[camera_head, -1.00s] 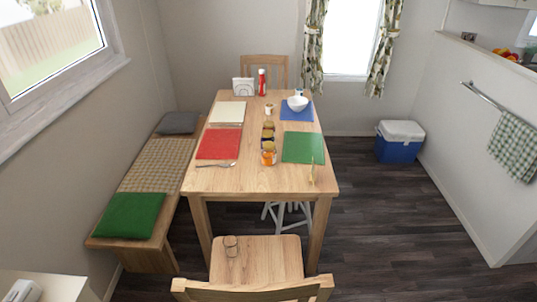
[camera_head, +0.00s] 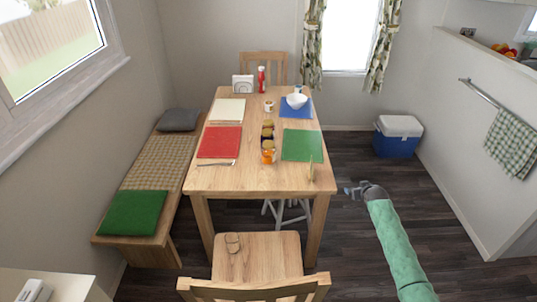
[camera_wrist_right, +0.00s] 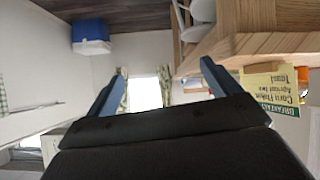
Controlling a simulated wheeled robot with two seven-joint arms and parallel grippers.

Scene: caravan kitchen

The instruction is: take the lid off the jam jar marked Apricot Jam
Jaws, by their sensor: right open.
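Several small lidded jars stand in a row down the middle of the wooden table. The nearest is an orange jar (camera_head: 268,157) with a tan lid; behind it are darker jars (camera_head: 267,134). Their labels are too small to read, so I cannot tell which is Apricot Jam. My right gripper (camera_head: 351,191) is off the table's near right corner, apart from the jars. In the right wrist view the right gripper (camera_wrist_right: 163,68) has its fingers spread with nothing between them. A bit of orange (camera_wrist_right: 303,73) shows behind a card there. My left gripper is out of view.
The table (camera_head: 255,180) carries a red mat (camera_head: 219,142), a green mat (camera_head: 302,145), a bowl (camera_head: 296,101) and an upright card (camera_head: 311,171) near its right edge. A chair (camera_head: 256,255) stands at the near side. A blue cooler (camera_head: 397,137) is on the floor at right.

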